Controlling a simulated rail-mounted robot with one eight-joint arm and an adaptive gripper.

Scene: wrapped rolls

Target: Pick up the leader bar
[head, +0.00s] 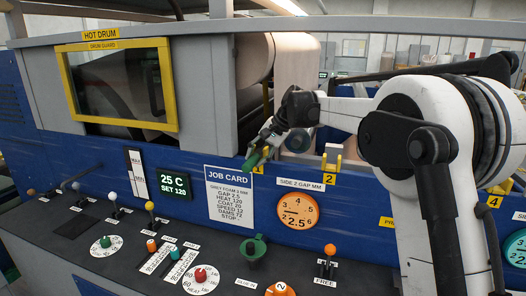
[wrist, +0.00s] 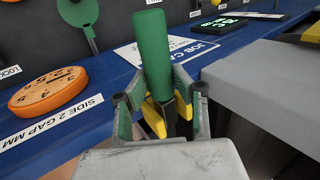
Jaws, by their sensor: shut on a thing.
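The leader bar shows as a thick green grip (wrist: 152,48) in the wrist view, with a dark shaft below it between yellow pieces. My gripper (wrist: 166,108) is shut on it near the lower end of the green grip. In the head view the green end (head: 255,159) sticks out to the lower left of my gripper (head: 268,146), in front of the blue panel near yellow bracket 1 (head: 258,168). The rest of the bar is mostly hidden by my gripper. I cannot tell whether it still touches the bracket.
Yellow bracket 2 (head: 331,158) is to the right, above an orange gap dial (head: 297,210). A job card (head: 230,197) is on the blue panel. The console (head: 130,245) below carries several knobs and levers. A wrapped roll (head: 296,62) is behind.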

